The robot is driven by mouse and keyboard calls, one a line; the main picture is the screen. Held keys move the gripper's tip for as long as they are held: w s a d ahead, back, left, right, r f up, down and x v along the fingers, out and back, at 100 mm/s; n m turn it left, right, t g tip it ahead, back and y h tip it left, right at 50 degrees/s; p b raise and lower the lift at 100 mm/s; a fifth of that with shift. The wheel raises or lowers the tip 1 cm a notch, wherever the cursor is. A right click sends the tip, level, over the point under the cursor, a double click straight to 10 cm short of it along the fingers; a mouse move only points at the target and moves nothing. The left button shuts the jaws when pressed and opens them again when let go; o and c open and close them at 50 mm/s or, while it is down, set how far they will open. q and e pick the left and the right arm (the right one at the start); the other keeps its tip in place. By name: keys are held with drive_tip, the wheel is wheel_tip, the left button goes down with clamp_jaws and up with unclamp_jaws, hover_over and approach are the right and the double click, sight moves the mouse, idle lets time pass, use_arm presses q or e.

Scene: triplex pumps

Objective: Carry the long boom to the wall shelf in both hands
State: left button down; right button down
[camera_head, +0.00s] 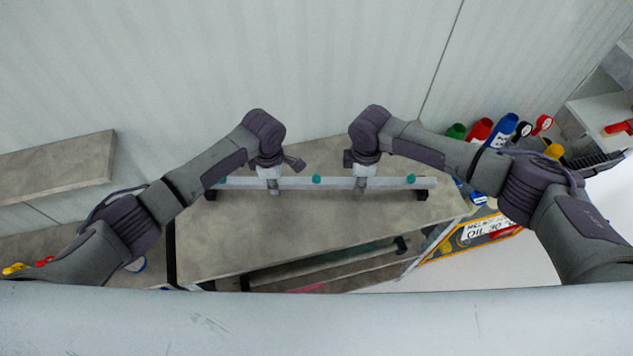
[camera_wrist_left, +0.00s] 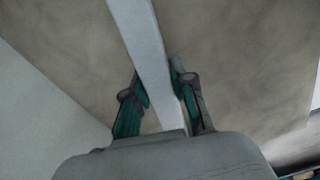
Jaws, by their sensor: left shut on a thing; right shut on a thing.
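The long boom (camera_head: 317,184) is a pale grey bar with teal marks and dark ends, lying level from left to right in the head view. My left gripper (camera_head: 272,188) is shut on it left of its middle. My right gripper (camera_head: 361,185) is shut on it right of its middle. In the left wrist view the boom (camera_wrist_left: 145,45) runs between the two teal-padded fingers of my left gripper (camera_wrist_left: 160,97). The wall shelf (camera_head: 300,235) is a grey-brown slab beneath the boom. I cannot tell whether the boom touches it.
Another shelf board (camera_head: 55,168) is on the wall at the left. Red (camera_head: 480,130), blue (camera_head: 503,128) and green bottles stand right of the boom. A yellow-edged sign (camera_head: 478,232) is below them. The slab's front part is bare.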

use_arm(q)
drive_tip(key=shift+r, duration=0.1)
use_arm(e)
drive_tip(key=shift+w+r, duration=0.1)
